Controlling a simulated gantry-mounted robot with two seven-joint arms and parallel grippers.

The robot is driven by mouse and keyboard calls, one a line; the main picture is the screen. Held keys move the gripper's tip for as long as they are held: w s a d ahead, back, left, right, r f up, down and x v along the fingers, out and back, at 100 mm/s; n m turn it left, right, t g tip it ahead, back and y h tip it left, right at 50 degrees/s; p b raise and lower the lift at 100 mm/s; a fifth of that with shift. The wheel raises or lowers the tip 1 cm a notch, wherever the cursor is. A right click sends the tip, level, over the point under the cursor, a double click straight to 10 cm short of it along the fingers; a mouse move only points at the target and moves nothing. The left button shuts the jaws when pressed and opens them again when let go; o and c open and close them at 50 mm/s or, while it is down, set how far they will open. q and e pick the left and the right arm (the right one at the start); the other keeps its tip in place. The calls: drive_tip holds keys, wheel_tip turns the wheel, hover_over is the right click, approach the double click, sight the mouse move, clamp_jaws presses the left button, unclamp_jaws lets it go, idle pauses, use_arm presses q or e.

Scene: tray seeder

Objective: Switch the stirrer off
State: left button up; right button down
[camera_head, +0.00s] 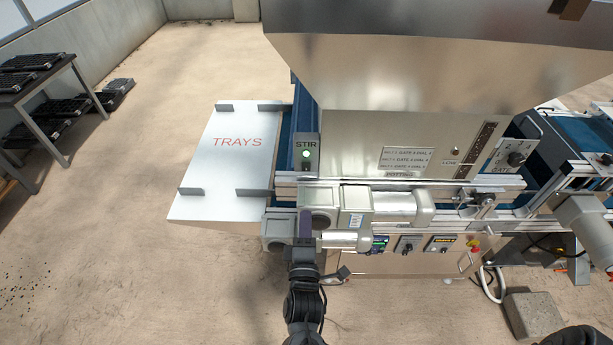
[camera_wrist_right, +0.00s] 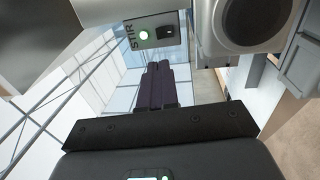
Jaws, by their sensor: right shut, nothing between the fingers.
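The stirrer panel, marked STIR (camera_head: 305,145), is a small grey plate on the machine's front left. In the right wrist view the panel (camera_wrist_right: 150,44) shows at the top, with the lit lamp (camera_wrist_right: 143,35) and the black switch (camera_wrist_right: 165,32). My right gripper (camera_head: 305,213) is shut and empty, below the panel in the head view and apart from it. Its dark fingers (camera_wrist_right: 158,70) point towards the panel in the wrist view. My left gripper is not in view.
Grey motor housings (camera_head: 356,202) stick out close beside my right gripper. The white TRAYS shelf (camera_head: 235,120) lies left of the panel. A large metal hopper (camera_head: 410,70) overhangs behind. Other controls (camera_head: 408,244) sit lower right.

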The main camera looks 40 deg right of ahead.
approach(307, 166)
drive_tip(key=x, duration=0.5)
drive_tip(key=shift+r, duration=0.15)
drive_tip(key=shift+b+x, duration=0.3)
drive_tip(key=shift+x, duration=0.6)
